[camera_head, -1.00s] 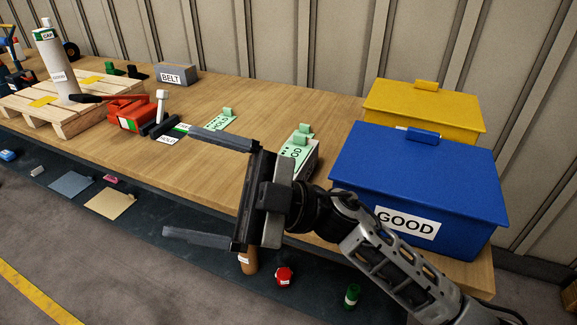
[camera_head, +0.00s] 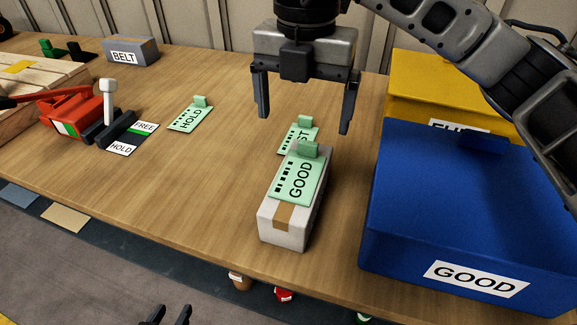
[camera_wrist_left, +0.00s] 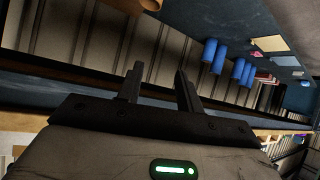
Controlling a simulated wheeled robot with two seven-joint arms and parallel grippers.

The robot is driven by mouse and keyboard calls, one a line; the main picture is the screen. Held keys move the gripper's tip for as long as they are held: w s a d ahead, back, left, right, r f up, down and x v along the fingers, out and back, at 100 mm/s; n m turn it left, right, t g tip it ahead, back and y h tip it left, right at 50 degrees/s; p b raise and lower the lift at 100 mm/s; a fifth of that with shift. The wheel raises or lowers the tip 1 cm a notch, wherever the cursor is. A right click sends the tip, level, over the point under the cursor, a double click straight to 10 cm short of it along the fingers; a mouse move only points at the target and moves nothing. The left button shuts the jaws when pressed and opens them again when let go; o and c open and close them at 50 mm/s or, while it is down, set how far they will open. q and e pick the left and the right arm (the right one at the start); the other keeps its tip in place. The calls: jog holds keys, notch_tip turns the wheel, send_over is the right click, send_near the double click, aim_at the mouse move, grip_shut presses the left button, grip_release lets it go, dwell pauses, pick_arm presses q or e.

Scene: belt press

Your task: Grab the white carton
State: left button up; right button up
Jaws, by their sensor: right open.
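The white carton (camera_head: 283,226) stands on the wooden table, with a brown tape strip on its end. A green GOOD tag (camera_head: 297,183) lies on its top and covers much of it. My right gripper (camera_head: 304,120) hangs above the table, fingers pointing down, wide apart and empty. In the picture it is above and behind the carton, not touching it. My left gripper (camera_head: 169,314) shows only its fingertips at the bottom edge, in front of the table. In the left wrist view its fingers (camera_wrist_left: 158,82) are apart with nothing between them.
A blue GOOD bin (camera_head: 470,210) stands close right of the carton, with a yellow bin (camera_head: 440,85) behind it. A second green tag (camera_head: 299,135) lies behind the carton. The table left of the carton is clear.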

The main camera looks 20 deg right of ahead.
send_over(299, 174)
jog(key=f, duration=0.5)
jog(key=shift+s+d+f, duration=0.2)
jog(key=shift+d, duration=0.05)
notch_tip(299, 174, down, 4)
jog(key=shift+r, duration=0.1)
jog(key=shift+a+f, duration=0.1)
jog(key=shift+f, duration=0.35)
notch_tip(299, 174, down, 4)
jog(key=shift+w+a+f+p, duration=0.15)
jog(key=shift+f+p, duration=0.1)
jog(key=shift+p, duration=0.25)
jog(key=shift+f, duration=0.15)
jog(key=c, duration=1.5)
jog(key=shift+w+r, duration=0.1)
jog(key=shift+r, duration=0.25)
pick_arm(q)
jog(key=shift+s+f+b, duration=0.2)
jog(key=shift+s, duration=0.3)
jog(key=shift+s+f+b, duration=0.15)
jog(key=shift+s+f, duration=0.05)
jog(key=shift+s, duration=0.25)
pick_arm(e)
notch_tip(299, 174, up, 10)
jog(key=shift+f, duration=0.25)
